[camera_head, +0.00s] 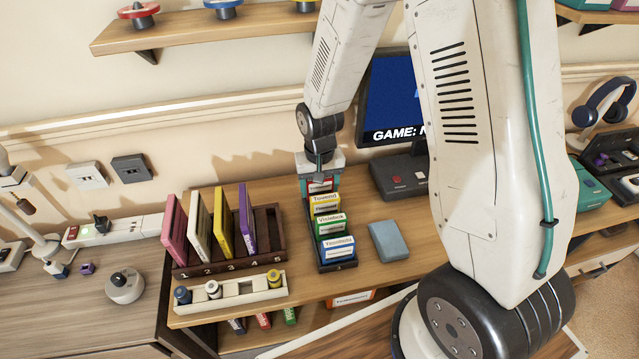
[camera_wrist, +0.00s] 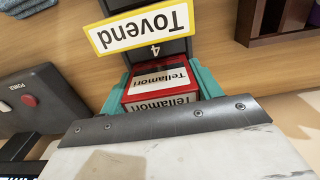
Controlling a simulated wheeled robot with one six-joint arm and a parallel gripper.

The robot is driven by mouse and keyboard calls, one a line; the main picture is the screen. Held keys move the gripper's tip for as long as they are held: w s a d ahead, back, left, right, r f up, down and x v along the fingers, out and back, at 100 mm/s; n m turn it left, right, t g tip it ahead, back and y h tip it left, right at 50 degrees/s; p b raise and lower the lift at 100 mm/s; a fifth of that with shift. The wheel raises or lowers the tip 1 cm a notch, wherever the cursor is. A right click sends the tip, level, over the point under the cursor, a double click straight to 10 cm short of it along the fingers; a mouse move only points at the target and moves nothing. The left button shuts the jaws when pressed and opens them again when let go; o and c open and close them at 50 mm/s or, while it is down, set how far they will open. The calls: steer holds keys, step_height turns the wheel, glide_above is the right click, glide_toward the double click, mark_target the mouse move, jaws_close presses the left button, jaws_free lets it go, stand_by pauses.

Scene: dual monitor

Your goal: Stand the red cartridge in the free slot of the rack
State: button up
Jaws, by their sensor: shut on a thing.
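The red cartridge, labelled Tellamori, (camera_wrist: 160,88) is between the teal fingers of my gripper (camera_wrist: 162,84) in the wrist view. In the head view, the red cartridge (camera_head: 320,186) and my gripper (camera_head: 319,183) are at the far end of the black rack (camera_head: 338,266), just behind the yellow cartridge (camera_head: 325,203). A green cartridge (camera_head: 332,224) and a blue cartridge (camera_head: 339,246) stand nearer in the rack. The wrist view shows the yellow Tovend cartridge (camera_wrist: 140,27) beside a "4" mark on the rack (camera_wrist: 177,47). The red cartridge's lower end is hidden; I cannot tell whether it touches the rack.
A blue-grey box (camera_head: 388,241) lies right of the rack. A dark console (camera_head: 399,176) and monitor (camera_head: 388,95) stand behind it. A brown numbered holder (camera_head: 225,258) with several upright cases and a white tray (camera_head: 230,299) are left. Shelf room is tight around the rack.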

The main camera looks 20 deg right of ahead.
steer(key=shift+f, duration=0.25)
steer(key=o, duration=1.1)
steer(key=shift+c, duration=0.2)
step_height(320, 180, up, 8)
steer(key=shift+f, duration=0.1)
steer(key=s+d+r+n+t, duration=0.1)
steer(key=s+d+r+n, duration=0.1)
steer(key=s+r, duration=2)
steer(key=s+d, duration=0.1)
steer(key=s, duration=0.1)
steer(key=shift+s, duration=0.4)
